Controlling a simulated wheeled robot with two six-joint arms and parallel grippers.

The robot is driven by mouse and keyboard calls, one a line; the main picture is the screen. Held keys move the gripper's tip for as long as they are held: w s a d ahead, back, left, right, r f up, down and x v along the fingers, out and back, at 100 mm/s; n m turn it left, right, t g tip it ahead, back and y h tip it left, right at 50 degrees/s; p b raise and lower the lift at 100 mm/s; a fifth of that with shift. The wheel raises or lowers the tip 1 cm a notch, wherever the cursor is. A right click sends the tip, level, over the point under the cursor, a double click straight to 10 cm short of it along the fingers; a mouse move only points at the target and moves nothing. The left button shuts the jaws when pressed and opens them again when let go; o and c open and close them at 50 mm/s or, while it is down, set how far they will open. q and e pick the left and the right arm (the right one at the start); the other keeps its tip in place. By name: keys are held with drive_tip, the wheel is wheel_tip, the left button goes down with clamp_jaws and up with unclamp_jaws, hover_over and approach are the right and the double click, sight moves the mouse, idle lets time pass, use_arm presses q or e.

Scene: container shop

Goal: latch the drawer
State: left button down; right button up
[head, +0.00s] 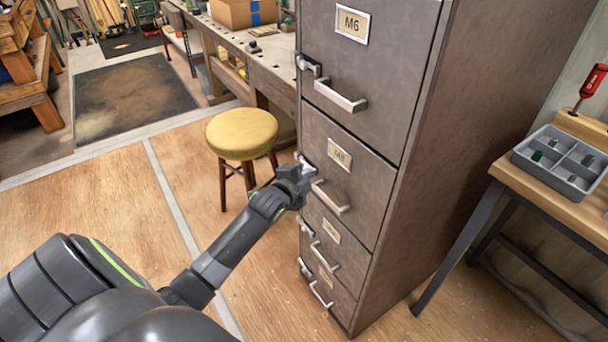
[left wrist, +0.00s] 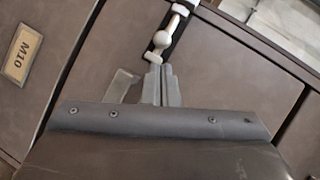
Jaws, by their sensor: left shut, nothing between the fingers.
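A tall dark grey filing cabinet (head: 470,120) has stacked drawers, each with a pale label, a bar handle and a small metal latch at its left edge. The top drawer (head: 375,75) is labelled M6. My left gripper (head: 304,172) is at the left edge of the second drawer (head: 350,185), by its latch (head: 301,158). In the left wrist view the label (left wrist: 25,55) reads M10. There the shut, empty fingers (left wrist: 161,75) point at the latch's round knob (left wrist: 162,40); whether they touch it I cannot tell. My right gripper is out of view.
A yellow stool (head: 242,135) stands left of the cabinet, with a workbench (head: 270,60) behind it. A wooden table (head: 560,200) with a grey divided tray (head: 570,185) and a red screwdriver (head: 593,82) is at right.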

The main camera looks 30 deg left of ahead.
sight(305, 167)
use_arm(q)
drive_tip(key=shift+w+a+f, duration=0.35)
drive_tip(key=shift+w+a, duration=0.1)
drive_tip(key=shift+a, duration=0.15)
drive_tip(key=shift+w+a, duration=0.2)
drive_tip(key=shift+a, duration=0.3)
drive_tip(key=shift+w+a, duration=0.2)
drive_tip(key=shift+a, duration=0.25)
